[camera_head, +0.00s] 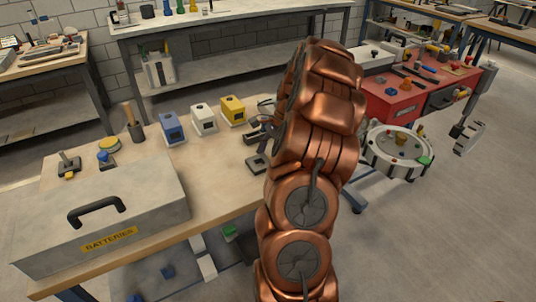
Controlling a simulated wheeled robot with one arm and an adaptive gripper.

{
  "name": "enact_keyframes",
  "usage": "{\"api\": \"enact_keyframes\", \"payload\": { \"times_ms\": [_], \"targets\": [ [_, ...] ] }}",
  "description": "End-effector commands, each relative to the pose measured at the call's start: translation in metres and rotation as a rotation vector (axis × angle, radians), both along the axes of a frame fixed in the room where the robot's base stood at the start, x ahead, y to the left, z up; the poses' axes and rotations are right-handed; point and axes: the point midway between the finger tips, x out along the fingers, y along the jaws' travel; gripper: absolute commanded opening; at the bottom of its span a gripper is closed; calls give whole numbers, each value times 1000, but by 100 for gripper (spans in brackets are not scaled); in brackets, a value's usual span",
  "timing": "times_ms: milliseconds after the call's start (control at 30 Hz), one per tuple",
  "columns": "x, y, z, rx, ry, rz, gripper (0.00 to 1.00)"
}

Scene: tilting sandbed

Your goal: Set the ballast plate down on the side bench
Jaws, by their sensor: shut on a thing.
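My gripper (257,135) shows only in part at the left of my copper arm, over the right end of the wooden side bench (222,178). Its dark fingers are shut. A small dark plate (257,163), which looks like the ballast plate, is just below the fingers at the bench top. My arm hides its right side and most of the grip. I cannot tell whether the plate touches the bench.
A grey battery case (150,210) fills the bench's front left. Blue (172,128), white (203,120) and yellow (233,111) boxes stand along the back. A round sandbed (385,160) and red tool cart (392,105) stand right. The bench middle is clear.

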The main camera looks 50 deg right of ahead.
Motion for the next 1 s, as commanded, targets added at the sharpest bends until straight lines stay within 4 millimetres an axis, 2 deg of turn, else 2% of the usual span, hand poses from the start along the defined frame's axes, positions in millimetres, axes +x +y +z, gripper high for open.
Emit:
{"api": "enact_keyframes", "payload": {
  "times_ms": [267, 300, 567, 1000],
  "targets": [
    [0, 0, -1, 0, 0, 0, 34],
    [0, 0, -1, 0, -1, 0, 72],
    [0, 0, -1, 0, 0, 0, 99],
    [0, 0, -1, 0, 1, 0, 100]
  ]
}}
